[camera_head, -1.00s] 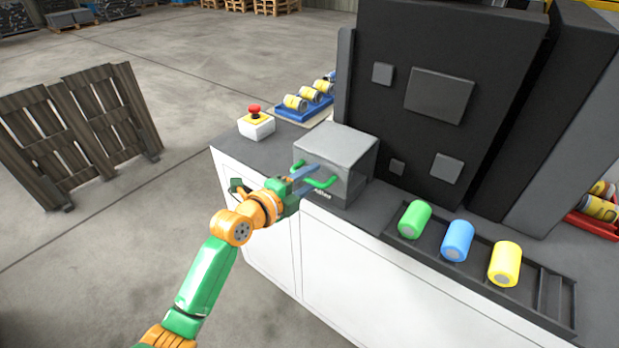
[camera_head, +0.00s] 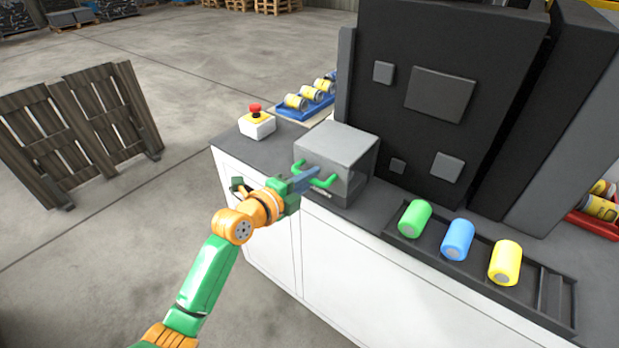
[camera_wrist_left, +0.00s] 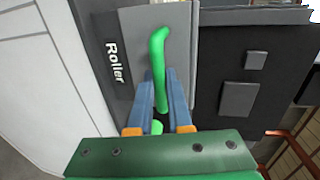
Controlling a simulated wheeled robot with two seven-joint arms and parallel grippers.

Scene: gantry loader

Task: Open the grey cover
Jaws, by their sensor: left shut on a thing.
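The grey cover (camera_head: 340,143) is a box-shaped hood on the counter, at the foot of the dark machine. It looks closed, with its flat top level. A green bar handle (camera_head: 325,182) sits on its front face. My left gripper (camera_head: 313,174) is at the front of the cover, its blue fingers shut on the handle. The left wrist view shows the green handle (camera_wrist_left: 158,45) between the two fingers (camera_wrist_left: 162,78), with the word "Roller" on the dark strip beside it. Part of the handle is hidden by the fingers. My right gripper is not in view.
A white box with a red button (camera_head: 256,122) stands left of the cover. Behind it is a blue tray (camera_head: 292,113) of yellow cans. Green, blue and yellow rollers lie in a dark rack (camera_head: 478,262) at right. The tall dark machine (camera_head: 440,60) rises behind the cover.

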